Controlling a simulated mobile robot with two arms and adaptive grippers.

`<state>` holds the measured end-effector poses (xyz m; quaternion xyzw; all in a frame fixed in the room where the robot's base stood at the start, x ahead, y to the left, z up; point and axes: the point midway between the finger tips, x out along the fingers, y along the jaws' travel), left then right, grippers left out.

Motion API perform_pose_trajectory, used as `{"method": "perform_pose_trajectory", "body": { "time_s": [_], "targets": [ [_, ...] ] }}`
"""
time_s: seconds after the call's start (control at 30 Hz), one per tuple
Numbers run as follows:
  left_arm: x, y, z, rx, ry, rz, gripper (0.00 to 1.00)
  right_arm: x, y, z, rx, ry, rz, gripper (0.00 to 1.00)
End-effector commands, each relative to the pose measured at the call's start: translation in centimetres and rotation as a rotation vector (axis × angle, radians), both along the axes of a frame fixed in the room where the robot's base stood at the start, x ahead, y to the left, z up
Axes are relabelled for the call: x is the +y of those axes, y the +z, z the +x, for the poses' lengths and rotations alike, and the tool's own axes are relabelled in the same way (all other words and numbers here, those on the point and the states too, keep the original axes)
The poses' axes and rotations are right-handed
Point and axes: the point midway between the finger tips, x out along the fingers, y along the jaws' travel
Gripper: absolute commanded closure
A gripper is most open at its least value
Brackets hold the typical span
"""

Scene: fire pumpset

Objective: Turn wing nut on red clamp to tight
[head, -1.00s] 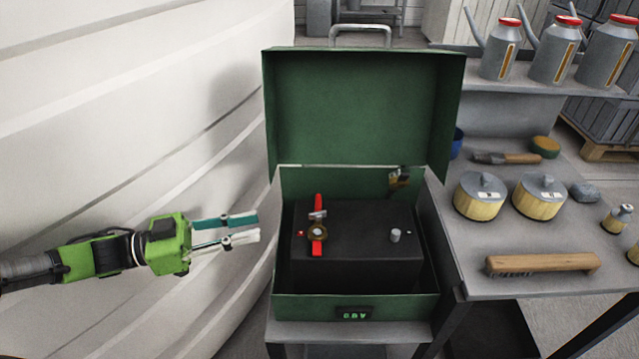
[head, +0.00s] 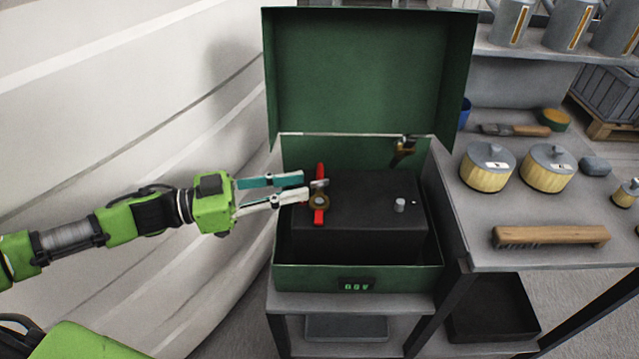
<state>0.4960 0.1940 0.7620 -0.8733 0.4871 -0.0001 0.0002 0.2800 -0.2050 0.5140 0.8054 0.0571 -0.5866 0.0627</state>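The red clamp (head: 320,215) sits upright on the left part of a black battery (head: 365,225) inside an open green box (head: 360,280). Nothing shows between the fingers. My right gripper is not in view.
The raised lid (head: 365,75) stands behind the battery. A grey post (head: 399,204) is on the battery's right. The bench (head: 480,235) on the right holds a wooden brush (head: 550,236) and round pots (head: 487,167). A pale curved wall is on the left.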

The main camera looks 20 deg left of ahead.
Motion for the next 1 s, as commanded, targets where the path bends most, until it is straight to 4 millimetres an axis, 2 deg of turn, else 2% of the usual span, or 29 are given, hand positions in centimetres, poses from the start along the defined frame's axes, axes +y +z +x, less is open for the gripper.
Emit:
{"method": "perform_pose_trajectory", "body": {
  "time_s": [0.2, 0.4, 0.83, 0.9, 0.93, 1.0],
  "targets": [
    [-2.6, 0.2, 1.6, -0.004, -0.001, -0.002, 0.78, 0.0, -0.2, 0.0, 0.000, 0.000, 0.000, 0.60],
    [-4.2, 0.1, 2.6, -0.001, -0.001, -0.002, 0.78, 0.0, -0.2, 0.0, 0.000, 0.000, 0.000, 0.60],
    [-4.7, 0.0, 2.9, 0.001, 0.000, 0.000, 0.78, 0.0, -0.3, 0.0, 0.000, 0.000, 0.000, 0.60],
    [-4.7, 0.0, 2.9, 0.001, 0.000, 0.000, 0.97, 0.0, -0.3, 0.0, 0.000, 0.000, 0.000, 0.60],
    [-4.7, 0.0, 2.9, 0.001, 0.000, 0.000, 1.00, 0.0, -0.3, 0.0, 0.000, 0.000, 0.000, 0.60],
    [-4.7, 0.0, 2.9, 0.001, 0.000, 0.000, 1.00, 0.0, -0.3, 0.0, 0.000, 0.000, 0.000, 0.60]
  ]
}}
